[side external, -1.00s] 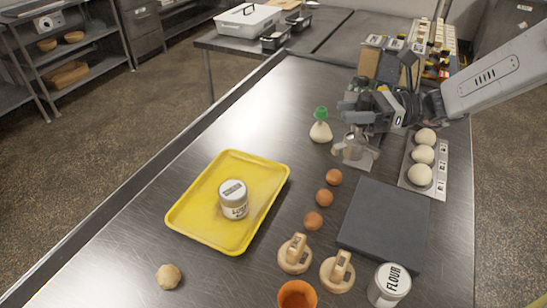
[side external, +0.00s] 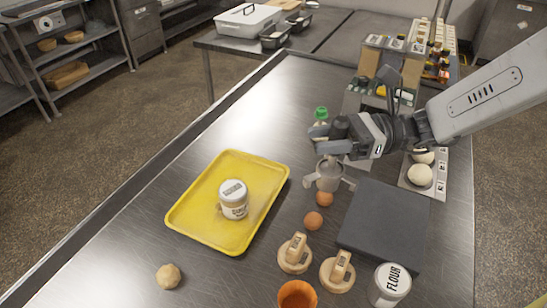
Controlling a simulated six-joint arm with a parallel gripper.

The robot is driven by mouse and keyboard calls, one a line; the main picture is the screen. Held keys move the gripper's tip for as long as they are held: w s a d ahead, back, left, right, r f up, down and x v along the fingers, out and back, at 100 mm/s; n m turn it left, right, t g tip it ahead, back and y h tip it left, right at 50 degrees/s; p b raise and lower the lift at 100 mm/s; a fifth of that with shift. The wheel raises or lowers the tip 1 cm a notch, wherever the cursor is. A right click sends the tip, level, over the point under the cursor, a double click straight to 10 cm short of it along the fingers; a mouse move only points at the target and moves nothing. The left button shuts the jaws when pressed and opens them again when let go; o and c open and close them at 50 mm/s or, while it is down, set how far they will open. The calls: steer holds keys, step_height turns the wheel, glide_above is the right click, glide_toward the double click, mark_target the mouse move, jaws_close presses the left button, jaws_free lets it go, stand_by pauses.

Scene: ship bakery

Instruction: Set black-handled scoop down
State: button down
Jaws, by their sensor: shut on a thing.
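My gripper (side external: 333,138) is shut on the black-handled scoop, near the middle of the steel table (side external: 250,125). The scoop's metal part (side external: 328,172) shows below the gripper; most of its handle is hidden by the gripper. It is left of the dark slab's far end and covers the place of the farthest brown egg. I cannot tell whether the scoop touches the table.
A green-capped bottle (side external: 320,114) is just behind the gripper. Brown eggs (side external: 313,221) lie in front of it. The dark slab (side external: 385,225) and the dough-ball tray (side external: 412,184) are right. A yellow tray (side external: 182,219) holds a jar (side external: 233,200); wooden presses (side external: 294,254) stand nearer.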

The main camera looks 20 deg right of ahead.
steer(key=s+a+g, duration=0.1)
steer(key=s+a, duration=0.3)
steer(key=s, duration=0.4)
steer(key=s+a+n+g, duration=0.1)
steer(key=s+a, duration=0.4)
steer(key=s, duration=0.4)
steer(key=shift+a+f+g, duration=0.2)
steer(key=shift+a+g, duration=0.1)
steer(key=shift+w, duration=0.1)
steer(key=w+a+f, duration=0.8)
steer(key=a+f, duration=0.1)
steer(key=a, duration=0.1)
steer(key=shift+w+f, duration=0.15)
steer(key=shift+w, duration=0.25)
